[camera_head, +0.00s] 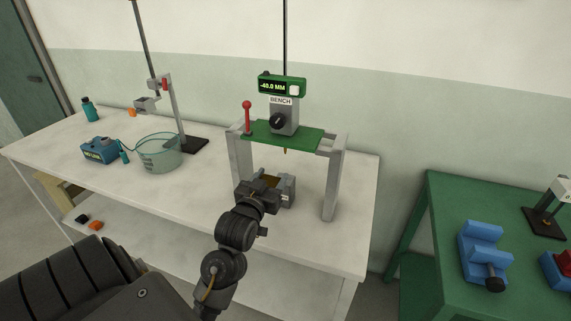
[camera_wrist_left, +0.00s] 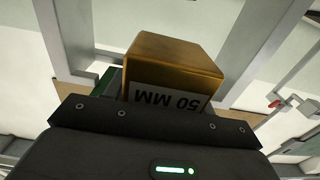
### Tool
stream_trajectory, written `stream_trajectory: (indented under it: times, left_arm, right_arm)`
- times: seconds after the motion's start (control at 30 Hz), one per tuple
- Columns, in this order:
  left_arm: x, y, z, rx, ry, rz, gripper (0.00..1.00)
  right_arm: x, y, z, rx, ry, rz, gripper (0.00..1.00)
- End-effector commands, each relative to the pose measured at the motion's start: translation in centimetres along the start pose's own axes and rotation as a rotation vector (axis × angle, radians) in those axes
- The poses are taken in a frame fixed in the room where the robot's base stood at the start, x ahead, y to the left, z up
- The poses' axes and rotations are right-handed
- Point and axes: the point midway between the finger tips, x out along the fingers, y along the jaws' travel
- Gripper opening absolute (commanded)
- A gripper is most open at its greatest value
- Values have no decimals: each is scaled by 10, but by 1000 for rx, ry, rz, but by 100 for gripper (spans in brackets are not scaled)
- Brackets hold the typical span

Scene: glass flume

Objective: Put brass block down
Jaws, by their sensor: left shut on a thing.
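The brass block (camera_wrist_left: 172,62) fills the middle of the left wrist view, with a white "50 MM" label upside down on its near face. In the head view only a small brownish part of the block (camera_head: 271,181) shows beyond my left gripper (camera_head: 264,187). My left gripper is shut on the block, low under the green bridge (camera_head: 300,136) of the bench gauge frame and close to a grey fixture (camera_head: 287,188). I cannot tell whether the block touches the surface under it. My right gripper is out of view.
The frame's grey legs (camera_head: 332,187) stand close on both sides of my gripper. A pointed tip (camera_head: 285,151) hangs above; the display (camera_head: 281,86) reads -40.0 MM. White table (camera_head: 200,185) is clear between.

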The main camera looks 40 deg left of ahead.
Motion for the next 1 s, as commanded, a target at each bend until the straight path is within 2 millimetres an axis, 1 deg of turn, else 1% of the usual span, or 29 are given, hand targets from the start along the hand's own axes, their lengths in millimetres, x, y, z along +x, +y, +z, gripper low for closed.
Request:
stream_trajectory:
  times: [0.03,0.2,0.3,0.4,0.53,0.77,0.93,0.97,1.0]
  left_arm:
    - [14,0,-6,0,7,0,0]
    - [56,0,-6,1,7,0,0]
    - [76,0,-5,0,7,-1,0]
    - [91,0,-5,0,7,0,0]
    - [101,0,-4,0,7,0,0]
    - [105,0,-3,1,7,0,0]
    - [123,0,-5,0,7,0,0]
    - [125,0,-3,0,5,0,0]
    - [123,0,5,0,1,0,0]
  right_arm:
    - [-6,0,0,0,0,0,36]
    - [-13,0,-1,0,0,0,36]
    - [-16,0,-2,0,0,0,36]
    - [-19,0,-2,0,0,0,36]
    - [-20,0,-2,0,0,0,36]
    - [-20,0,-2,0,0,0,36]
    - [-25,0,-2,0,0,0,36]
    - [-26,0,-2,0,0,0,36]
    - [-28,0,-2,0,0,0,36]
